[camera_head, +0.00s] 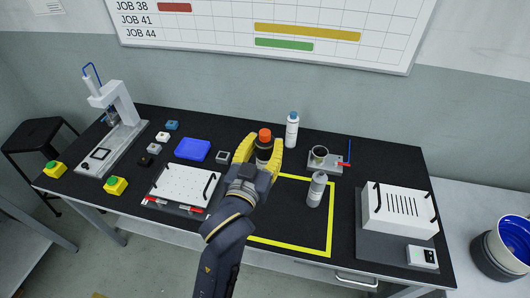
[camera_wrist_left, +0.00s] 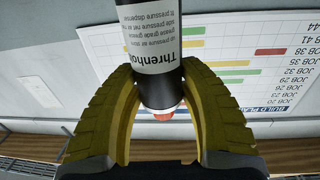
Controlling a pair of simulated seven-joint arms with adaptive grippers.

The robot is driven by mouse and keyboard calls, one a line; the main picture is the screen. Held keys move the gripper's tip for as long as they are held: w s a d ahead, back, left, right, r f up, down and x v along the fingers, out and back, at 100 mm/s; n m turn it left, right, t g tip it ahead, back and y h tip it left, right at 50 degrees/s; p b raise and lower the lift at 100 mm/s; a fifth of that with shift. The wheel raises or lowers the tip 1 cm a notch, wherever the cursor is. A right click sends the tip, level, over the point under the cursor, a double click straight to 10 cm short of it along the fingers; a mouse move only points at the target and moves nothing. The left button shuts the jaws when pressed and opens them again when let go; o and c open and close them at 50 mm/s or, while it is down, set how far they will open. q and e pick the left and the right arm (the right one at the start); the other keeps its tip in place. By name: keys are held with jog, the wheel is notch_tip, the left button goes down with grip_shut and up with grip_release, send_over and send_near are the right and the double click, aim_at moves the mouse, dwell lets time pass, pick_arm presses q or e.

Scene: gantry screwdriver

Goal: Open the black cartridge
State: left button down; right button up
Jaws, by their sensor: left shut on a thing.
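The black cartridge (camera_head: 263,153) has an orange cap (camera_head: 265,135) on its top end. My left gripper (camera_head: 262,146) is shut on the cartridge, with its yellow fingers on either side, and holds it roughly upright over the back middle of the table. In the left wrist view the cartridge (camera_wrist_left: 165,88) is between the yellow fingers (camera_wrist_left: 160,75), with a white printed label and a bit of orange at its lower end. The cap sits on the cartridge. My right gripper is not in view.
A white bottle with a blue cap (camera_head: 292,130) and a grey bottle (camera_head: 316,190) stand to the right. A small fixture (camera_head: 323,158) holds a cup-like part. A white plate (camera_head: 183,187) and blue tray (camera_head: 192,149) lie left. The yellow-taped area (camera_head: 331,230) is mostly clear.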

pick_arm(q)
jog(key=shift+r, duration=0.25)
jog(key=c, duration=1.4)
grip_release()
grip_shut()
